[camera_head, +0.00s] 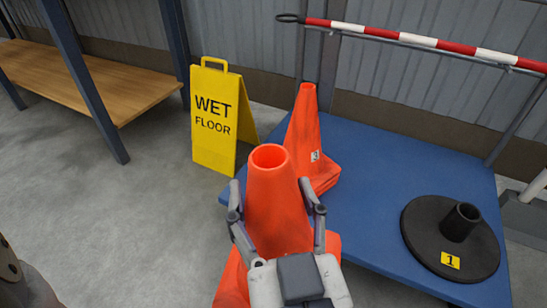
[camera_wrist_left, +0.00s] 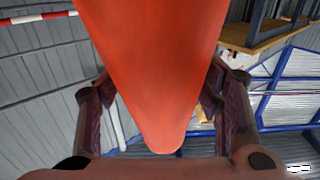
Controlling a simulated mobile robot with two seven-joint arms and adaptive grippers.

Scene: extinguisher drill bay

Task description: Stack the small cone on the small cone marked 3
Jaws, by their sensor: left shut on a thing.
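A small orange cone (camera_head: 271,200) is upright between the fingers of my left gripper (camera_head: 277,200), which is shut on it. The held cone (camera_wrist_left: 152,70) fills the middle of the left wrist view, between the two fingers. The cone marked 3 (camera_head: 305,135) stands behind it and slightly right, at the left back part of the blue platform (camera_head: 365,190). Its white label with a 3 faces me. The held cone hides part of its lower left side. The two cones look apart at their tops. My right gripper is not in view.
A black base with a tube, marked 1 (camera_head: 425,232), stands on the platform's right. A yellow wet floor sign (camera_head: 212,120) stands left of the platform. A red and white bar (camera_head: 420,40) crosses behind. A wooden shelf (camera_head: 80,80) is at the far left.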

